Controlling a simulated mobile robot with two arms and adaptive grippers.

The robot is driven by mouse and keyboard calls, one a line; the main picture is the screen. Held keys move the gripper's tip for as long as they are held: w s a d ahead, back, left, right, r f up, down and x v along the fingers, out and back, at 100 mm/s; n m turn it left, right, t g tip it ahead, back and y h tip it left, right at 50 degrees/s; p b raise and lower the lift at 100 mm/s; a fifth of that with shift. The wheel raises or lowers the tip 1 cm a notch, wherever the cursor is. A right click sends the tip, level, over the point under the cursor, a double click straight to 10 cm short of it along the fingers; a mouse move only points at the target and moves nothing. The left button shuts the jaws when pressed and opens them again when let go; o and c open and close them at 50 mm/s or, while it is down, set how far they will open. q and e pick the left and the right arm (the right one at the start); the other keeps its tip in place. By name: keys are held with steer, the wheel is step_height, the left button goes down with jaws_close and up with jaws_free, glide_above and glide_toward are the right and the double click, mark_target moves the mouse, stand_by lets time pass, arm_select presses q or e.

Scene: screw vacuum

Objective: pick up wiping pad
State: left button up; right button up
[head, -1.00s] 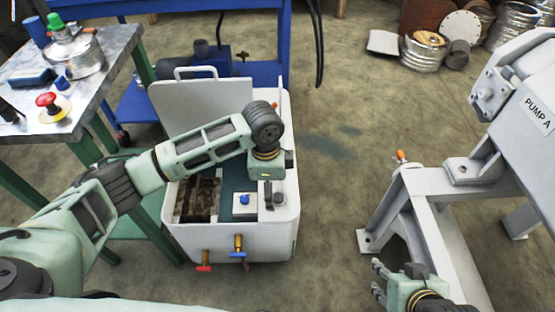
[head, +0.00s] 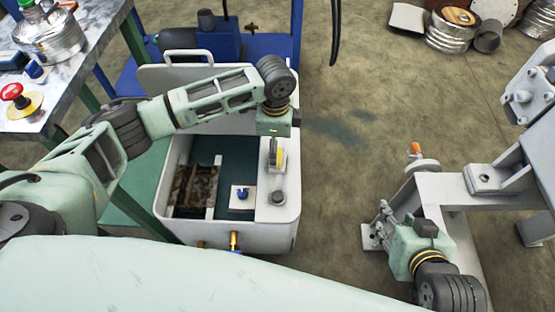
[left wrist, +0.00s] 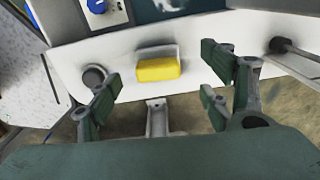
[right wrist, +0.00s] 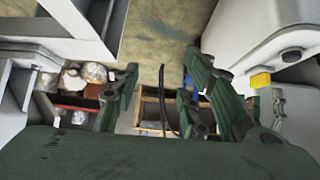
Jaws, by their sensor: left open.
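The wiping pad is a yellow block (left wrist: 158,69) lying on the white rim of the cart in the left wrist view. A sliver of it shows in the head view (head: 280,154), partly hidden by my left gripper. My left gripper (head: 274,146) is over the cart's right side, pointing down. In the left wrist view its fingers (left wrist: 160,88) are spread wide, one to each side of the pad in the picture, with nothing between them. My right gripper (head: 381,218) is by the pump stand; in the right wrist view its fingers (right wrist: 165,85) are apart and empty.
The white cart (head: 292,205) has an open lid, a blue knob (head: 242,193) and a dark round knob (head: 278,198). The grey pump stand (head: 450,192) is close to my right arm. A metal-topped table (head: 85,50) stands left. Floor between cart and stand is clear.

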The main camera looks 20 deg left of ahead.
arm_select(q)
steer(key=f, duration=0.1)
steer(key=b, duration=0.1)
steer(key=f, duration=0.1)
steer(key=shift+s+d+f, duration=0.1)
steer(key=shift+d+f, duration=0.15)
steer(key=shift+f, duration=0.1)
step_height(320, 180, down, 2)
steer(key=shift+f+b, duration=0.1)
steer(key=shift+b, duration=0.6)
arm_select(e)
steer(key=w+a+r+t+y, duration=0.2)
steer(key=w+r+t, duration=0.4)
steer(key=r, duration=0.4)
steer(key=shift+w+a, duration=0.35)
steer(key=shift+a, duration=0.2)
arm_select(q)
steer(key=shift+c, duration=0.2)
steer(key=c, duration=1.2)
arm_select(e)
steer(key=shift+f, duration=0.1)
